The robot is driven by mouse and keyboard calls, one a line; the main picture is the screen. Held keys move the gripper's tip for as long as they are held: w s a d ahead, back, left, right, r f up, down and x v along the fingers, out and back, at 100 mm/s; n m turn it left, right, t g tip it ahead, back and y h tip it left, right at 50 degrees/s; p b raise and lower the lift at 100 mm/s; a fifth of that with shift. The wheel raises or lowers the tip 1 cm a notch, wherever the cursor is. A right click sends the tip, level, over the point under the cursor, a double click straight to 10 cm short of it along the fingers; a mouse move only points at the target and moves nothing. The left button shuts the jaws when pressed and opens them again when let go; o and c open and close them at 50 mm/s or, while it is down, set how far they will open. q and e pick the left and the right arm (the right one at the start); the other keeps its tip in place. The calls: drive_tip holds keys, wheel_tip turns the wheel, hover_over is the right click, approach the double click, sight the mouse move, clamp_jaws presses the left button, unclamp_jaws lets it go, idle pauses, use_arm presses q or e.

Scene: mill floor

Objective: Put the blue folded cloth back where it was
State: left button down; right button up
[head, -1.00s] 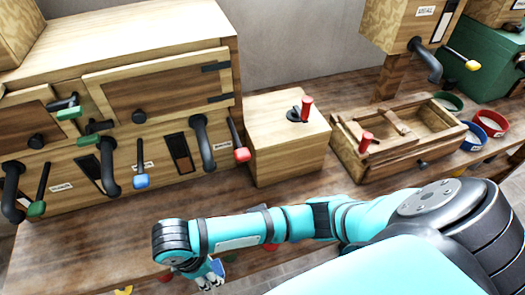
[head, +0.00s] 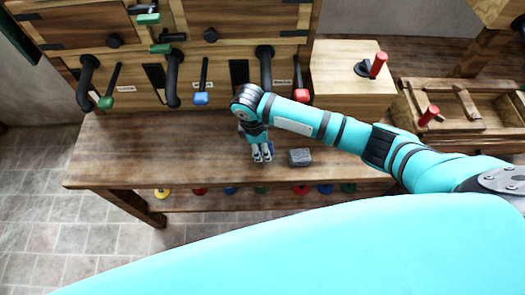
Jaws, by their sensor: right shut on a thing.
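My right gripper (head: 262,154) points down over the front part of the wooden bench, left of a grey block. It is shut on the blue folded cloth (head: 270,148), of which only a small blue edge shows beside the fingers. The rest of the cloth is hidden by the gripper. I cannot tell whether the cloth touches the bench top. My left gripper is out of view.
The grey block (head: 300,157) lies close to the right of the gripper. The bench top (head: 150,150) is clear to the left. A wooden cabinet with levers (head: 215,60) and a box with a red handle (head: 350,75) stand behind. Several coloured discs (head: 325,188) show below the front edge.

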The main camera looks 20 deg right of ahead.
sight(262, 154)
wheel_tip(262, 154, down, 3)
drive_tip(key=shift+s+r, duration=0.1)
drive_tip(key=shift+s, duration=0.05)
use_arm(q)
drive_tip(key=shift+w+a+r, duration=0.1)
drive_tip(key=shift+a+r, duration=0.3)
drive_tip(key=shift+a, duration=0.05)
use_arm(e)
drive_tip(key=shift+f, duration=0.25)
drive_tip(key=shift+f, duration=0.15)
drive_tip(key=o, duration=1)
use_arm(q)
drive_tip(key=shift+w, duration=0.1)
use_arm(e)
drive_tip(key=r, duration=0.4)
drive_tip(key=a+r, duration=0.1)
drive_tip(key=r, duration=0.3)
drive_tip(key=a+r, duration=0.1)
drive_tip(key=r, duration=0.3)
drive_tip(key=shift+w+r, duration=0.1)
drive_tip(key=shift+w, duration=0.15)
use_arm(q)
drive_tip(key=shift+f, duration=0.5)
